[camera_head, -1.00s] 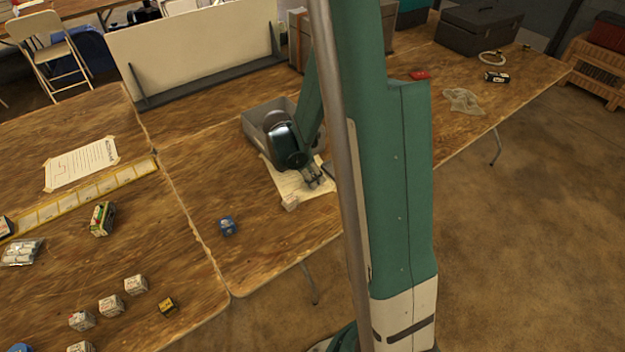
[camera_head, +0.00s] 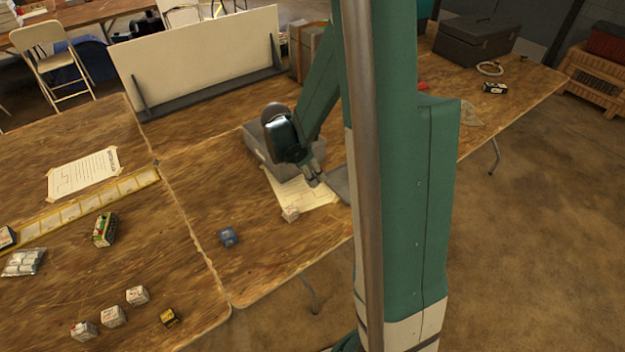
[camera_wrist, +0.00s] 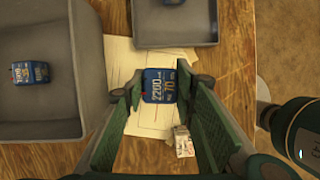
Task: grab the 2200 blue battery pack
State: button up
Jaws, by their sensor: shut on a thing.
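A blue battery pack marked 2200 (camera_wrist: 160,85) shows in the wrist view between the two green-padded fingers of my gripper (camera_wrist: 158,98). The fingers are shut on its sides, above white papers. In the head view my gripper (camera_head: 314,177) is over the papers beside the grey bin, and the held pack is too small to make out there. Another blue pack (camera_wrist: 30,72) lies inside the grey bin at the left of the wrist view. A further blue item (camera_wrist: 174,2) is partly cut off in a second grey tray at the top.
The grey bin (camera_head: 257,143) stands close beside my gripper. A small white box (camera_wrist: 183,141) sits on the papers (camera_head: 322,192). A blue box (camera_head: 228,237) stands nearer on the table. A white upright panel (camera_head: 200,50) stands behind. Bare table lies around the blue box.

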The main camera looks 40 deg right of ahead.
jog(key=shift+r+p, duration=0.3)
jog(key=shift+r, duration=1.3)
